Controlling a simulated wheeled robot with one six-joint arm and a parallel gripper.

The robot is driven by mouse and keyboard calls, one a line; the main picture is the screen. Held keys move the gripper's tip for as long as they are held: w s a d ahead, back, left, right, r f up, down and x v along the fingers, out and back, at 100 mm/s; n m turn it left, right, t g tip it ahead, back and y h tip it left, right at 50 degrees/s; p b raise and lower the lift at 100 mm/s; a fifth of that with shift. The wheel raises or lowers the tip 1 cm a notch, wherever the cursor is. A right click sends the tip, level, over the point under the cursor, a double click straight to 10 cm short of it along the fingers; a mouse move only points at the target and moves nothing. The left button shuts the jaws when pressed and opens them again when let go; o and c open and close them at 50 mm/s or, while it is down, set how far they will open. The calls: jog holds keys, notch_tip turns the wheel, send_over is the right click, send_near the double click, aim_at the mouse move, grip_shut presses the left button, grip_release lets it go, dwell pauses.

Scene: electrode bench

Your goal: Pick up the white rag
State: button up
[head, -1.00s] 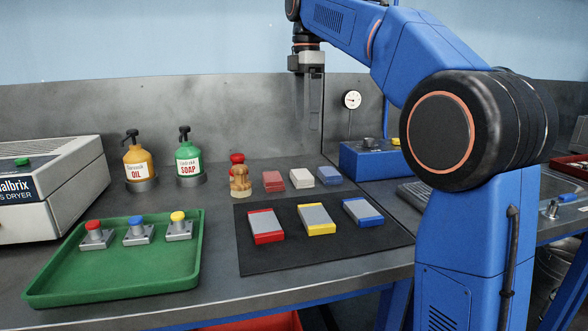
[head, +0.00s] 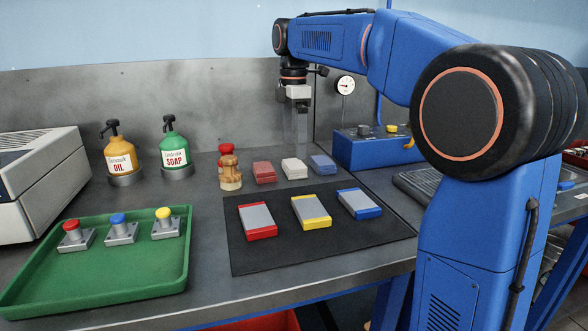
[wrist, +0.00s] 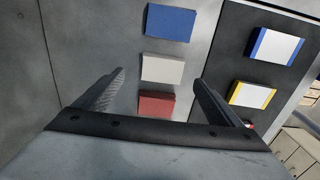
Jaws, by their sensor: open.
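The white rag (head: 294,169) is a small folded block on the bench, between the red rag (head: 264,172) and the blue rag (head: 322,164). In the wrist view the white rag (wrist: 162,69) lies ahead of the fingertips, with the blue rag (wrist: 170,22) above it and the red rag (wrist: 156,104) below it. My gripper (head: 298,125) points down above the bench, over and slightly behind the rags. Its fingers (wrist: 157,78) are spread apart in the wrist view, with nothing between them and a gap to the rags below.
A dark mat (head: 285,253) with red, yellow and blue-ended blocks lies in front of the rags. Oil (head: 121,157) and soap (head: 174,149) bottles stand further left. A blue box (head: 368,147) is at the right.

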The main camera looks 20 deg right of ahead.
aim_at(294, 163)
jog(key=shift+s+f, duration=0.2)
jog(key=shift+f, duration=2.85)
jog(key=shift+c, duration=0.6)
jog(key=c, duration=1)
